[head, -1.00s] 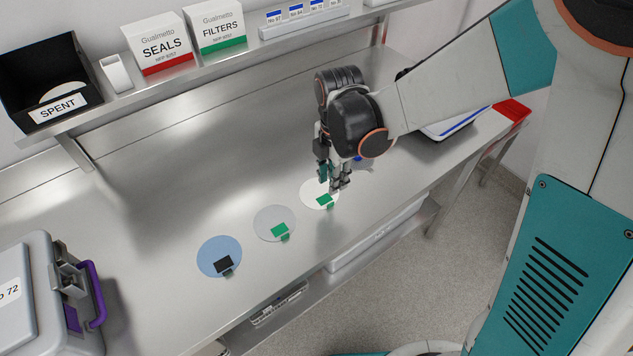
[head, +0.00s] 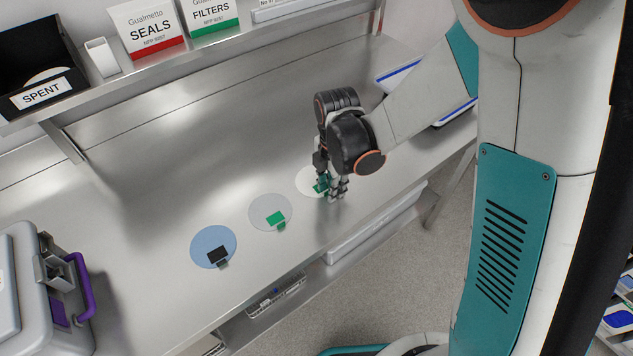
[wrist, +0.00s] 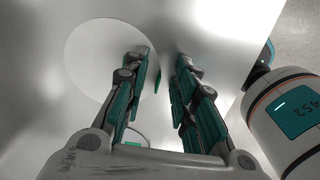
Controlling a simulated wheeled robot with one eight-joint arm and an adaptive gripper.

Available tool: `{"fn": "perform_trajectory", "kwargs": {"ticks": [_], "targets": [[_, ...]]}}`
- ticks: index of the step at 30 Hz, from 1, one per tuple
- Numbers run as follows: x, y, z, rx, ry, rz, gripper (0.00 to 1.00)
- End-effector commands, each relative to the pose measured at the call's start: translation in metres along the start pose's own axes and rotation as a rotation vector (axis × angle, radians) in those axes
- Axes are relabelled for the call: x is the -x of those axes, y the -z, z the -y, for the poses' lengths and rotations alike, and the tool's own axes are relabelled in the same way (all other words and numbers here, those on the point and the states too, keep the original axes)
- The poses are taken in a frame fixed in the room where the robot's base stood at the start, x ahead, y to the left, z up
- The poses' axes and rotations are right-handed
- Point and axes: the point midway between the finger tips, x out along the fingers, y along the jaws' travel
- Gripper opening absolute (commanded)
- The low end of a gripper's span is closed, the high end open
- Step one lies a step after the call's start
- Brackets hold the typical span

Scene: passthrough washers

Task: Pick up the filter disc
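Three flat discs lie in a row on the steel bench: a white disc (head: 305,177) with a green tab, a grey disc (head: 262,206) with a green tab, and a blue disc (head: 206,239) with a black tab. I cannot tell for sure which is the filter disc. My gripper (head: 332,191) is low over the white disc's tab side and hides part of it. In the wrist view the white disc (wrist: 95,60) lies beyond the left finger. My gripper (wrist: 166,65) shows a gap between its fingers, with a sliver of green tab (wrist: 157,79) there.
A grey case (head: 25,290) with a purple handle stands at the left. A shelf behind holds a black SPENT bin (head: 40,60), a SEALS box (head: 147,30) and a FILTERS box (head: 210,15). The bench's front edge runs close to the discs.

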Motion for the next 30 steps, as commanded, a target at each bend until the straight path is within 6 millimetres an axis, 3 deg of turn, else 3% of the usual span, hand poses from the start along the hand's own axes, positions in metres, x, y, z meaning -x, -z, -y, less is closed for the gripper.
{"fn": "perform_trajectory", "kwargs": {"ticks": [1, 3, 7, 22, 30], "targets": [[0.0, 0.0, 0.0, 0.0, 0.0, 0.0, 0.26], [0.001, 0.0, 0.0, 0.0, 0.0, 0.0, 0.14], [0.001, 0.0, 0.0, 0.0, 0.0, 0.0, 0.0], [0.004, 0.0, 0.0, 0.0, 0.0, 0.0, 0.0], [0.032, 0.0, 0.0, 0.0, 0.0, 0.0, 0.0]]}}
